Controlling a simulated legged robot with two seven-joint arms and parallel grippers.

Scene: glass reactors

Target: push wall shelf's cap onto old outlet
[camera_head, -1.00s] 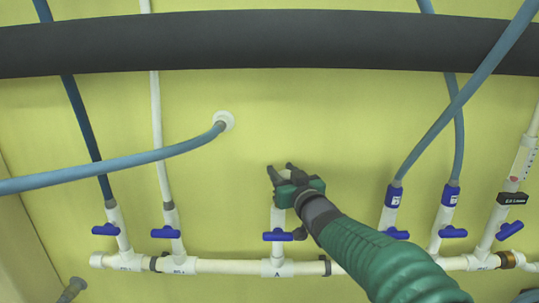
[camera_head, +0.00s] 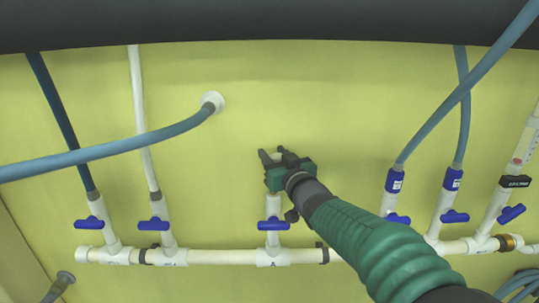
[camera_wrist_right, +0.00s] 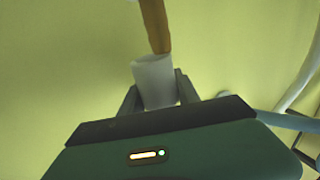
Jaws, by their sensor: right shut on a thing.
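My right gripper (camera_head: 273,155) is shut on a small white cap (camera_wrist_right: 154,82), which stands between its two fingers in the wrist view. Only a pale bit of the cap shows between the fingers in the head view. The gripper is at the top of the white middle outlet (camera_head: 273,206), the stub with a blue valve handle (camera_head: 273,225) and a letter A below it. The gripper covers the outlet's top end, so I cannot tell whether cap and outlet touch. An orange-brown rod (camera_wrist_right: 155,25) ends at the cap's upper rim in the wrist view. My left gripper is out of view.
A white manifold pipe (camera_head: 210,257) runs along the yellow wall. Hosed outlets with blue valves stand on both sides. A blue hose (camera_head: 110,148) runs to a round wall port (camera_head: 212,102) at upper left. A dark thick pipe (camera_head: 250,30) crosses the top.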

